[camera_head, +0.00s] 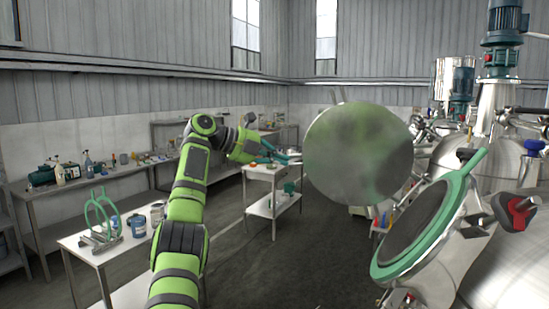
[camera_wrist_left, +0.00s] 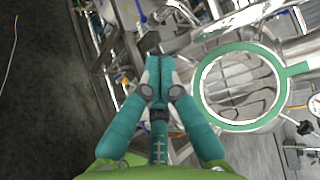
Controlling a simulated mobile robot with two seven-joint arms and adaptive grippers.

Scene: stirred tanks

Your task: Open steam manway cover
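The steam manway cover (camera_head: 358,152) is a round, shiny metal disc. In the head view it stands swung up and away from the manway. The manway (camera_head: 425,225) has a green ring with a tab and a dark inside, on the tank at the right. The green ring (camera_wrist_left: 201,92) also shows in the left wrist view, right of the fingers. My right gripper is not in view.
Steel tanks (camera_head: 505,165) with motors crowd the right side. A red-handled valve (camera_head: 517,208) sits beside the manway. A small white table (camera_head: 262,205) stands behind my left gripper. A workbench (camera_head: 100,172) with bottles runs along the left wall. The dark floor between is clear.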

